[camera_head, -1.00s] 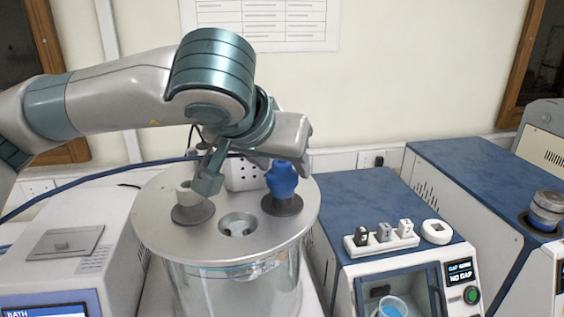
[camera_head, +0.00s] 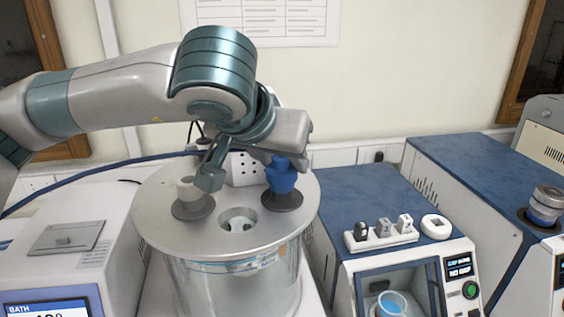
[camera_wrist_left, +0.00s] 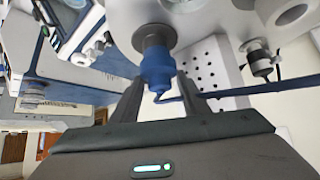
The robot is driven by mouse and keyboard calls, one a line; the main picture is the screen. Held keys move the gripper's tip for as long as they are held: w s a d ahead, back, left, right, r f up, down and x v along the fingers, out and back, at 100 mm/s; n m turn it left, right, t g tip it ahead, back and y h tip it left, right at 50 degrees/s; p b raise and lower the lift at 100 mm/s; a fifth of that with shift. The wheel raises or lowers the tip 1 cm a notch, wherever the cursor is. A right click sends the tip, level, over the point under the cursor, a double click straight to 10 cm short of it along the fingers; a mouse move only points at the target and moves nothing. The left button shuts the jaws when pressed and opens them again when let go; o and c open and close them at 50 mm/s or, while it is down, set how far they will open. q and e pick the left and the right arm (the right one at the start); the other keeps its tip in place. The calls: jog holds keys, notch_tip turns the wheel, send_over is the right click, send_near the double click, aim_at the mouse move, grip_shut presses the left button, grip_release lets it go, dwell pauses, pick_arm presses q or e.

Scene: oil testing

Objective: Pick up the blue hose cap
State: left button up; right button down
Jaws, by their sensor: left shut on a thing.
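The blue hose cap (camera_head: 282,179) stands upright in a dark grey collar on the right side of the round metal lid (camera_head: 240,258). My left gripper (camera_head: 283,160) reaches down to it from above, and its body hides the top of the cap. In the left wrist view the blue hose cap (camera_wrist_left: 156,70) sits between the two dark fingers of my left gripper (camera_wrist_left: 161,86), which is shut on it. The cap still sits at its collar, with no clear gap. My right gripper is in neither view.
A blue-topped machine (camera_head: 365,190) carrying small switches is to the right. A white bath unit (camera_head: 85,225) is at left. A blue hose (camera_head: 95,172) runs behind.

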pick_arm(q)
jog(key=shift+r, duration=0.15)
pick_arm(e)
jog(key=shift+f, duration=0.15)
